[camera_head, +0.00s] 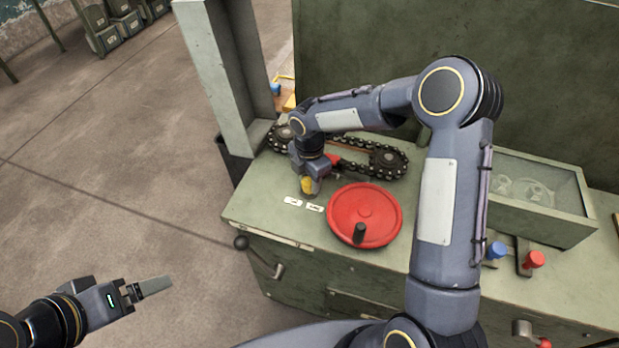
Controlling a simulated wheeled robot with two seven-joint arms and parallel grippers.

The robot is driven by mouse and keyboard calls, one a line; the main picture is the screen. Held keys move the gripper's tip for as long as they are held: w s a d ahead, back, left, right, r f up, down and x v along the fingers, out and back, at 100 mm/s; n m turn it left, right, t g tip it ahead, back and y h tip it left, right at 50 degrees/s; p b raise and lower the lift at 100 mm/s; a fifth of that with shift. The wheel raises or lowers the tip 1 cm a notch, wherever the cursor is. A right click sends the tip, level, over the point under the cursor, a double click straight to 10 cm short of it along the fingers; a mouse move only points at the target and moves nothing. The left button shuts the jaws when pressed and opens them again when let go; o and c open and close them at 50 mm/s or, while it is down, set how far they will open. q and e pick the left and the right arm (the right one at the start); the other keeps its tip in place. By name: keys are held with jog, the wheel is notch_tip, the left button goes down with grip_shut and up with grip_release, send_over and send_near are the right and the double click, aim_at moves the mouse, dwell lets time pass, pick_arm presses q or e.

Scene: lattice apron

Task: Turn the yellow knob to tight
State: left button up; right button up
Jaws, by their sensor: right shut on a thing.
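The yellow knob (308,187) stands on the green bench top, behind two small white labels (303,204) whose writing is too small to read. My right gripper (308,180) comes down from above and is shut on the yellow knob. The gripper hides the knob's upper part, so I cannot tell which way it points. My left gripper (155,287) is at the lower left, over the floor and away from the bench; its jaw shows edge-on, so its opening cannot be judged.
A red handwheel (365,215) with a black handle lies right of the knob. A chain on sprockets (388,160) runs behind it. A green post (222,80) rises at the bench's left. A glass-topped box (530,190) and blue and red knobs (535,260) are at right.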

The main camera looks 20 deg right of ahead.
aim_at(309, 180)
jog(key=o, duration=1)
notch_tip(309, 180, up, 7)
jog(key=shift+r, duration=0.4)
